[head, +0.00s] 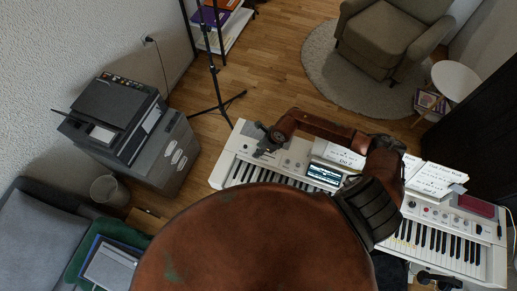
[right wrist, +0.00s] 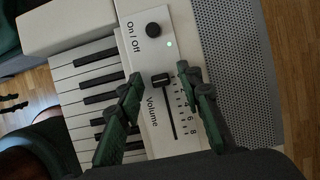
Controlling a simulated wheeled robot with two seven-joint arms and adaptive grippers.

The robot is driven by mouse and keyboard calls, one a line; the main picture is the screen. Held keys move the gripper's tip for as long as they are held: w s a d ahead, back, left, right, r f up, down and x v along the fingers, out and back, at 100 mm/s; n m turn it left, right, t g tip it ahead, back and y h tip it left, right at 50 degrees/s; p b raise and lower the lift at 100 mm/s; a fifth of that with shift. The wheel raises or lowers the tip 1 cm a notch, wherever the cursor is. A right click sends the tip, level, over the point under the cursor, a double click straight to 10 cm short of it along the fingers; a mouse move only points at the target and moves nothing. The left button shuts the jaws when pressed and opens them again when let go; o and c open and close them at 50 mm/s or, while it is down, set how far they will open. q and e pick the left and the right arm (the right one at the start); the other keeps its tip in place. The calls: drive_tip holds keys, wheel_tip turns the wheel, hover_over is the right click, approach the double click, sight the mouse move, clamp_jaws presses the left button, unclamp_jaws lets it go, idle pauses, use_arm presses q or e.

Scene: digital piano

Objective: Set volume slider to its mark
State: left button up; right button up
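The volume slider has a black cap (right wrist: 160,80) at the end of its slot nearest the On/Off knob. The slot (right wrist: 170,115) runs beside the word "Volume" and a printed number scale, which one finger partly hides. I cannot make out a separate target mark. My right gripper (right wrist: 160,74) is open, with one green finger on each side of the cap and gaps between. In the head view my right gripper (head: 263,152) is over the left end of the digital piano (head: 228,150). My left gripper is not in view.
A black On/Off knob (right wrist: 153,29) and a small lit dot are close to the slider. Piano keys (right wrist: 90,95) lie on one side and a speaker grille (right wrist: 235,60) on the other. A display (head: 324,173) and sheet music (head: 344,156) are further right on the piano.

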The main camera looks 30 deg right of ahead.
drive_tip(key=v, duration=1.2)
drive_tip(key=shift+f, duration=0.1)
